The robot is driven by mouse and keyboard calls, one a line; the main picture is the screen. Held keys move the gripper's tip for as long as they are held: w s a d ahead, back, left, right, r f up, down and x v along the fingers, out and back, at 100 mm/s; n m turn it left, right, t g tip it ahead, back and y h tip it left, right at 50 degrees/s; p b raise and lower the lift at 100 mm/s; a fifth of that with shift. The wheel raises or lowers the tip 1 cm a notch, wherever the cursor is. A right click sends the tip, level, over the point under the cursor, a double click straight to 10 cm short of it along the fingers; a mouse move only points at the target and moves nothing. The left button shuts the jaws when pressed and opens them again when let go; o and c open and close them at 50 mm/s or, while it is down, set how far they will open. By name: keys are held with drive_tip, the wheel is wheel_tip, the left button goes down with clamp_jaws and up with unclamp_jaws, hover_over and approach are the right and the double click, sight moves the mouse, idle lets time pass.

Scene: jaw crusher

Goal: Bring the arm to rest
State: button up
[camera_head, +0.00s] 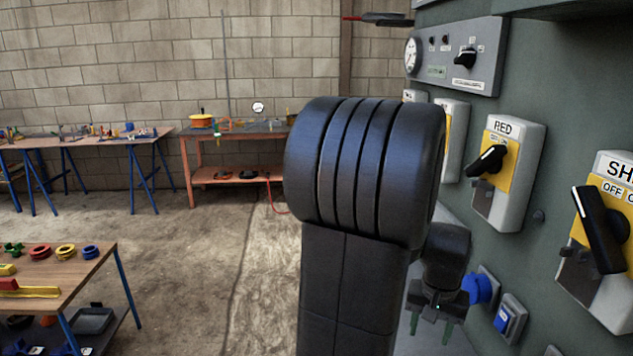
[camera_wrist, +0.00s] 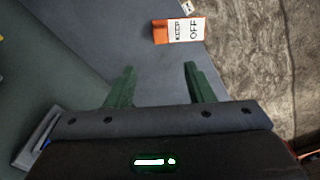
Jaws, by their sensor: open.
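My gripper (camera_head: 432,325) hangs low beside the green-grey machine panel (camera_head: 540,200), its two green fingers pointing down. In the wrist view the fingers of my gripper (camera_wrist: 160,85) are spread apart with nothing between them. Beyond the fingertips lies an orange and white tag (camera_wrist: 180,30) reading "KEEP OFF", apart from the fingers. My dark arm fills the middle of the head view and hides part of the panel behind it.
The panel carries a switch marked RED (camera_head: 505,170), another black rotary switch (camera_head: 600,230), a blue round knob (camera_head: 478,289) and a blue button (camera_head: 511,318) close to my gripper. A wooden table (camera_head: 70,275) stands at left. Open concrete floor (camera_head: 190,260) lies left of my arm.

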drive_tip(key=f, duration=0.4)
drive_tip(key=f+b, duration=0.1)
drive_tip(key=f, duration=0.9)
drive_tip(key=shift+w+d, duration=0.1)
drive_tip(key=shift+w, duration=0.15)
drive_tip(key=shift+n+h, duration=0.3)
drive_tip(key=r+p, duration=0.4)
drive_tip(key=r, duration=0.1)
drive_tip(key=r+p, duration=0.2)
drive_tip(key=r, duration=0.1)
drive_tip(key=shift+s+a+p, duration=0.15)
drive_tip(key=shift+a+p, duration=0.1)
drive_tip(key=shift+p, duration=0.1)
drive_tip(key=shift+s+a+f+g+h, duration=0.1)
drive_tip(key=shift+a+f+g+h, duration=0.05)
drive_tip(key=shift+f+g+h, duration=0.3)
drive_tip(key=shift+a+n+h, duration=0.1)
drive_tip(key=shift+n+h, duration=0.2)
drive_tip(key=shift+h, duration=0.05)
drive_tip(key=shift+f+h+p, duration=0.15)
drive_tip(key=shift+h+p, duration=0.15)
drive_tip(key=shift+h, duration=0.1)
drive_tip(key=shift+w+g+h, duration=0.25)
drive_tip(key=shift+w+h, duration=0.05)
drive_tip(key=shift+h, duration=0.2)
